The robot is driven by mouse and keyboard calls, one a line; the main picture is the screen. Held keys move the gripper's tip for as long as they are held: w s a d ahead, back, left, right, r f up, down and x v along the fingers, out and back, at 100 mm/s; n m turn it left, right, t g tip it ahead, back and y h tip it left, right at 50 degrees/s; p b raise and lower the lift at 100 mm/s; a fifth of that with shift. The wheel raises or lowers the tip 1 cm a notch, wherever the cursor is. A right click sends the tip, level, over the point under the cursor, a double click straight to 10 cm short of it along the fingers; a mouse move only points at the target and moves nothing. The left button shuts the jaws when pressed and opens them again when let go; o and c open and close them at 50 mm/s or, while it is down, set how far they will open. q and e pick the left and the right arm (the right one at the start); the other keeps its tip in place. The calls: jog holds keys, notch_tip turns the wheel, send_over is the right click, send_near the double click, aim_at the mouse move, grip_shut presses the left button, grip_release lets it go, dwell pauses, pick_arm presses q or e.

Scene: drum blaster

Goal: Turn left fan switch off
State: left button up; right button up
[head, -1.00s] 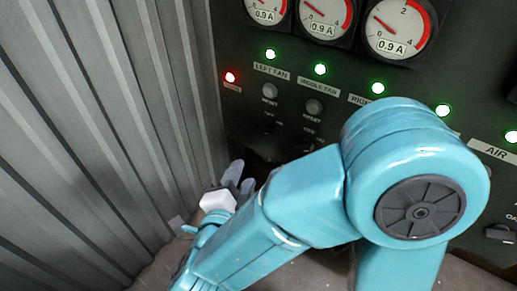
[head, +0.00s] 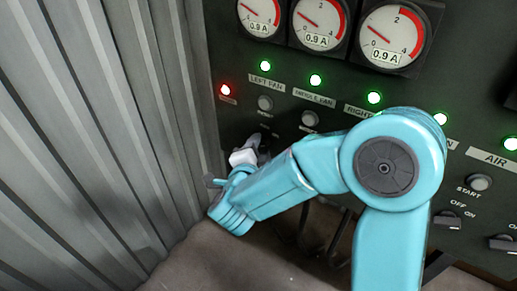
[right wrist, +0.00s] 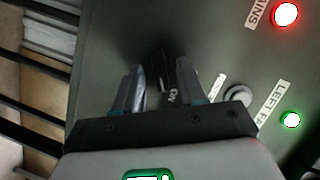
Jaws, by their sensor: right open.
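The left fan switch (right wrist: 160,72) is a black rotary knob on the dark panel, with "ON" printed beside it. In the head view it is mostly hidden by my right gripper. My right gripper (head: 259,141) is at the panel below the LEFT FAN label (head: 266,83). In the right wrist view its two fingers (right wrist: 163,84) are open, one on each side of the knob. I cannot tell whether they touch it. The green left fan light (head: 265,66) is lit; it also shows in the right wrist view (right wrist: 291,119). My left gripper is out of view.
A grey reset button (head: 265,102) sits just above the switch. A red light (head: 225,90) glows to its left. A corrugated metal wall (head: 110,130) stands close on the left. Gauges (head: 320,22) line the top. Cables hang below the panel, and the floor (head: 235,265) there is open.

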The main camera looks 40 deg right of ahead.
grip_shut()
jog(key=shift+r+n+p, duration=0.25)
jog(key=shift+n+p, duration=0.15)
jog(key=shift+p, duration=0.5)
jog(key=shift+w+a+n+g+h+p, duration=0.15)
jog(key=shift+n+g+p, duration=1.55)
jog(key=shift+p, duration=2.4)
jog(key=shift+w+n+g+h+p, duration=0.2)
jog(key=shift+n+g+p, duration=0.9)
jog(key=shift+n+p, duration=2.05)
jog(key=shift+f+m+p, duration=0.1)
jog(key=shift+m+p, duration=0.8)
jog(key=shift+m, duration=0.05)
grip_release()
